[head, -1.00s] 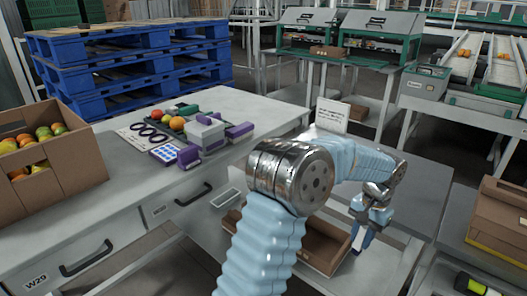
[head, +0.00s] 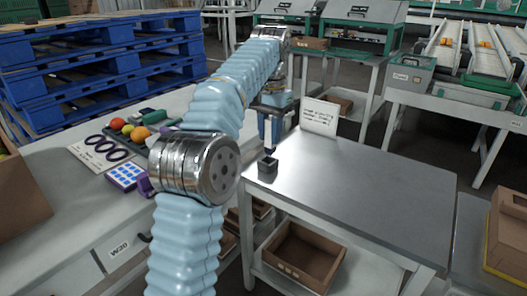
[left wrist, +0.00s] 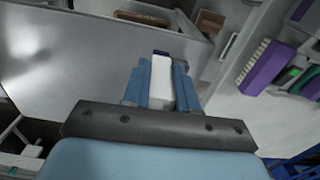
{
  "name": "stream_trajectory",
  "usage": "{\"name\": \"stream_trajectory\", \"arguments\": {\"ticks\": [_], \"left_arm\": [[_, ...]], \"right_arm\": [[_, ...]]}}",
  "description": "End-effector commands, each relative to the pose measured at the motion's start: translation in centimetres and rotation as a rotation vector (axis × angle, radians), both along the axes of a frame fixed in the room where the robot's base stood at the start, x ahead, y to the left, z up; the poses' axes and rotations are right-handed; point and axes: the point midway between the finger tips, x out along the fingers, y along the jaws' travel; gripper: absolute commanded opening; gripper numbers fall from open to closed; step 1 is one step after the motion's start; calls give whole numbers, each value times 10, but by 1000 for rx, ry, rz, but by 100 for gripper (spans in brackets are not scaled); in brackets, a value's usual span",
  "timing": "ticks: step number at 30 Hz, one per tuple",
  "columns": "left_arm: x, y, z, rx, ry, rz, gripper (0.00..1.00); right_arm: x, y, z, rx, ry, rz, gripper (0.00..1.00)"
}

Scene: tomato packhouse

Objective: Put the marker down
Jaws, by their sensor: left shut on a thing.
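My left gripper (head: 272,127) is shut on the marker and points down over the left end of the metal table (head: 365,185). In the left wrist view the marker (left wrist: 161,82) is white with a dark blue end, between the blue fingers (left wrist: 160,90). My right gripper is not in view.
A white sign (head: 319,117) with text stands behind the holder, close to my gripper. The rest of the metal tabletop is bare. A bench to the left holds tomatoes, black rings and a blue-white tray (head: 126,176).

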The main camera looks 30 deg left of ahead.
Motion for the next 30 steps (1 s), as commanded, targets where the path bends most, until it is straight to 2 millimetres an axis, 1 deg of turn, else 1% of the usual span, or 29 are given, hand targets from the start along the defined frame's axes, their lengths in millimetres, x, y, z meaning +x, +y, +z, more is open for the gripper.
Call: {"name": "stream_trajectory", "arguments": {"ticks": [1,4,5,6,10,12,16,18,24,27,30], "left_arm": [[13,9,-3,2,5,6,0],[37,25,-14,2,5,5,0],[43,29,-22,1,5,4,0],[48,32,-35,0,4,3,0],[64,42,-57,0,2,2,0],[69,45,-64,0,1,2,0],[74,49,-72,0,0,1,0],[79,52,-81,-1,3,2,0],[79,51,-105,-2,1,0,0],[79,52,-110,0,-1,1,0],[79,52,-110,0,-1,1,0]], "right_arm": [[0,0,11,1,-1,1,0],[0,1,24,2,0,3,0],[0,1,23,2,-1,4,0],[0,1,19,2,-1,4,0],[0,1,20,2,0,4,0],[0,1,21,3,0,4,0],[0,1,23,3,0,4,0],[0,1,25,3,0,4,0],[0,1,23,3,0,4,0],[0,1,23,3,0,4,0],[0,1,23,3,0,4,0]]}}
